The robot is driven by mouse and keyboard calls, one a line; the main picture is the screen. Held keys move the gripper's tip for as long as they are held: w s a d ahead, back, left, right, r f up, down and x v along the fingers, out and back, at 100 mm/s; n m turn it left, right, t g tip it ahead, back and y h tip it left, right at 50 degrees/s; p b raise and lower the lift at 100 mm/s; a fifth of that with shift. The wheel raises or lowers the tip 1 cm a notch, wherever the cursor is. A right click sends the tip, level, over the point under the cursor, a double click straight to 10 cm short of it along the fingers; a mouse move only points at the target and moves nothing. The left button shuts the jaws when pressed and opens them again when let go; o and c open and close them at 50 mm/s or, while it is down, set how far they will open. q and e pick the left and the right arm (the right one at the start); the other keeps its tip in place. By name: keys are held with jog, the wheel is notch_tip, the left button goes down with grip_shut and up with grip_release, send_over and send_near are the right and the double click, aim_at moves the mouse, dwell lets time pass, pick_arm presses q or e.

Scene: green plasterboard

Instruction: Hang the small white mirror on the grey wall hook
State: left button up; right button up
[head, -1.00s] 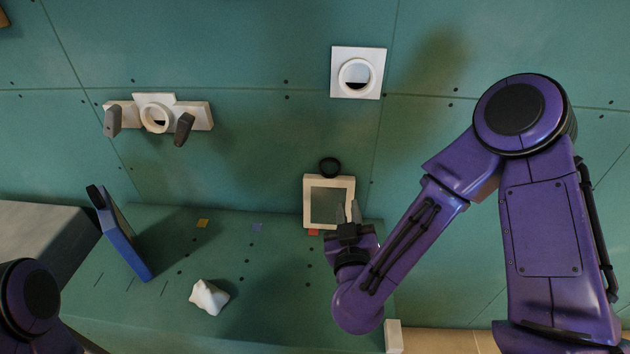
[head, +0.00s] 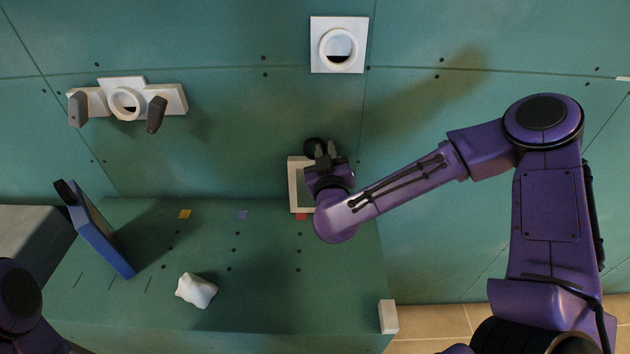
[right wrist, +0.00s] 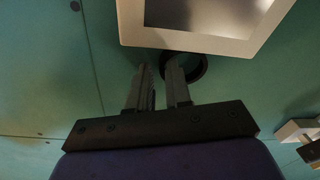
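The small white-framed mirror (head: 294,182) stands upright against the green wall on the green ledge, with a dark ring (head: 312,146) at its top. My right gripper (head: 321,150) is in front of it at the ring and hides its right part. In the right wrist view the mirror (right wrist: 205,43) appears upside down, and my open fingers (right wrist: 157,68) point at the ring (right wrist: 200,68); one finger overlaps it. I cannot tell whether they touch. Two grey hooks (head: 77,109) (head: 156,114) stick out of a white wall bracket (head: 96,103) at left. My left gripper is out of view.
A blue-framed panel (head: 101,238) leans at the ledge's left. A white lump (head: 196,290) lies on the ledge (head: 265,310). A white square plate with a round opening (head: 319,62) is on the wall above the mirror. A white block (head: 388,316) is at the ledge's right corner.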

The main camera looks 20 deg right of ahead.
jog(key=shift+w+f, duration=0.15)
jog(key=shift+w, duration=0.05)
grip_shut()
dwell(1.2)
